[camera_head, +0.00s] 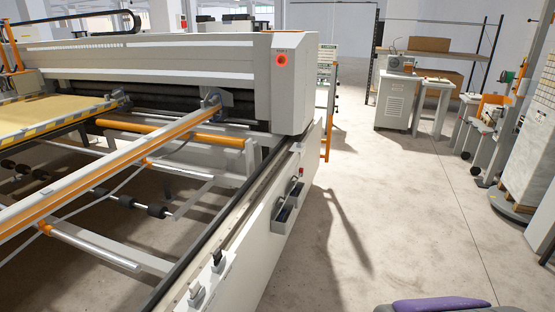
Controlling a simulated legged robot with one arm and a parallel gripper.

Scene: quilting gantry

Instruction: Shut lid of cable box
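No box can be surely told as the cable box. Two small dark grey box-like fittings (284,214) sit side by side on the outer face of the gantry's pale side rail. They look open at the top, but they are too small to tell whether a lid is there. A small red part (301,172) shows just above them. My gripper is not in view.
The quilting gantry (291,95) with a red button (282,59) fills the left. Clear concrete floor (400,200) runs along its right side. A grey cabinet (394,101), a workbench (436,82) and a white wrapped stack (530,150) stand farther right.

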